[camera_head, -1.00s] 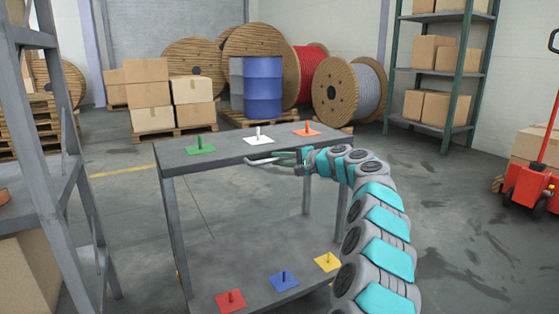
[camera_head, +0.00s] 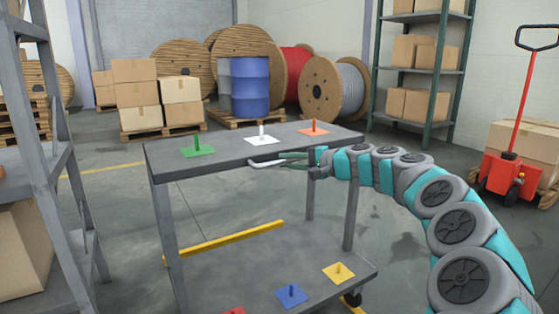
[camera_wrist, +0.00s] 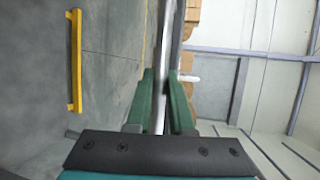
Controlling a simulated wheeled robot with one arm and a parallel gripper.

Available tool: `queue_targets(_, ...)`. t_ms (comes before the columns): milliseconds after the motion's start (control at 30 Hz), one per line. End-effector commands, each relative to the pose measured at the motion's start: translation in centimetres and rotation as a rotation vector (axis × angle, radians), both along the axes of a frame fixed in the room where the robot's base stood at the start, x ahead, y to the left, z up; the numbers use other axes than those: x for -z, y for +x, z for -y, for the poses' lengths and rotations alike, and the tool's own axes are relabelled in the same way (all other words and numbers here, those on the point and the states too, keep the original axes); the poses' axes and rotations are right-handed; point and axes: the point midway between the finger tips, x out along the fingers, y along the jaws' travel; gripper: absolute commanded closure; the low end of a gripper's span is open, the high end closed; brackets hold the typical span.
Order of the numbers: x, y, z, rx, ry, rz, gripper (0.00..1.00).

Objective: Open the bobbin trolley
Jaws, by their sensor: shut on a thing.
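The bobbin trolley (camera_head: 235,158) is a grey two-level frame with flat shelves. Green (camera_head: 198,150), white (camera_head: 262,139) and orange (camera_head: 314,131) peg plates stand on its top shelf. Blue (camera_head: 291,294) and yellow (camera_head: 338,272) ones show on the lower shelf, with a red one cut off at the picture bottom. A pale handle bar (camera_head: 262,163) sits at the top shelf's near edge. My gripper (camera_head: 290,157) reaches in from the right and is shut on it. In the wrist view, the green fingers (camera_wrist: 163,105) lie on both sides of a grey bar (camera_wrist: 166,60).
A yellow bar (camera_head: 225,243) runs low behind the lower shelf. A grey rack (camera_head: 62,150) stands close on the left. A red pallet truck (camera_head: 508,172) is at the right, with drums and reels behind.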

Motion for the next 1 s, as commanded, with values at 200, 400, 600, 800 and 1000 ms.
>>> queue_targets(200, 0.1, -5.0, 3.3, -0.003, 0.003, 0.001, 1.00)
queue_targets(400, 0.1, -9.3, 6.4, 0.002, -0.001, 0.001, 1.00)
queue_targets(600, 0.1, -13.0, 9.0, 0.003, 0.000, 0.001, 1.00)
queue_targets(800, 0.1, -15.5, 10.6, 0.001, -0.002, 0.000, 1.00)
queue_targets(1000, 0.1, -16.5, 11.3, 0.001, -0.002, 0.000, 1.00)
